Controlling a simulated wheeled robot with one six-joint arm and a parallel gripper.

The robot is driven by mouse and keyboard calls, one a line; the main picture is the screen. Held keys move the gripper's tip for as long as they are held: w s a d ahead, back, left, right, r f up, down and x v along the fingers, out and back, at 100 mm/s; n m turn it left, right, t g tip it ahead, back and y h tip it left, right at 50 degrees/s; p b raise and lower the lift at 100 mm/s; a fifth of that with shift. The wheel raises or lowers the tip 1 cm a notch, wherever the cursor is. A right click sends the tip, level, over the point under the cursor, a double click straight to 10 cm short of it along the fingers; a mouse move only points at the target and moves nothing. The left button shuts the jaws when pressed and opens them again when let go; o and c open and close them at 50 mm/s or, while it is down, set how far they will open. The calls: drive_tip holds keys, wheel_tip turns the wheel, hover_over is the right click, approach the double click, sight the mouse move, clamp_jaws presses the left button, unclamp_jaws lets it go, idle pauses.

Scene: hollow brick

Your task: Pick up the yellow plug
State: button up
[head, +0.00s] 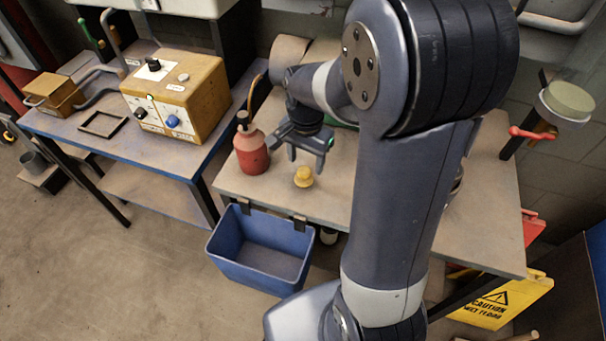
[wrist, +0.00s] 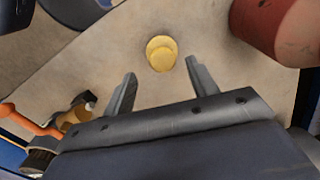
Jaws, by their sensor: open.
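The yellow plug (head: 304,177) stands on the tan bench top, near its front edge. In the wrist view the plug (wrist: 161,53) lies ahead of the fingertips, roughly centred between them. My gripper (head: 307,158) is open and empty, just above and behind the plug in the head view. Both fingers of my gripper (wrist: 160,75) show in the wrist view, apart from the plug. Nothing hides the plug.
A red bottle (head: 251,152) stands left of the plug, close to my gripper. A blue bin (head: 222,240) hangs at the bench's front edge. A yellow box (head: 175,95) sits on the left table.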

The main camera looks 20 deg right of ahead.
sight(304, 170)
drive_tip(key=shift+w+a+f, duration=0.1)
drive_tip(key=shift+f, duration=1.6)
drive_tip(key=shift+w+a+f, duration=0.1)
drive_tip(key=shift+f, duration=1.6)
drive_tip(key=shift+s, duration=0.1)
drive_tip(key=shift+c, duration=0.3)
drive_tip(key=c, duration=0.8)
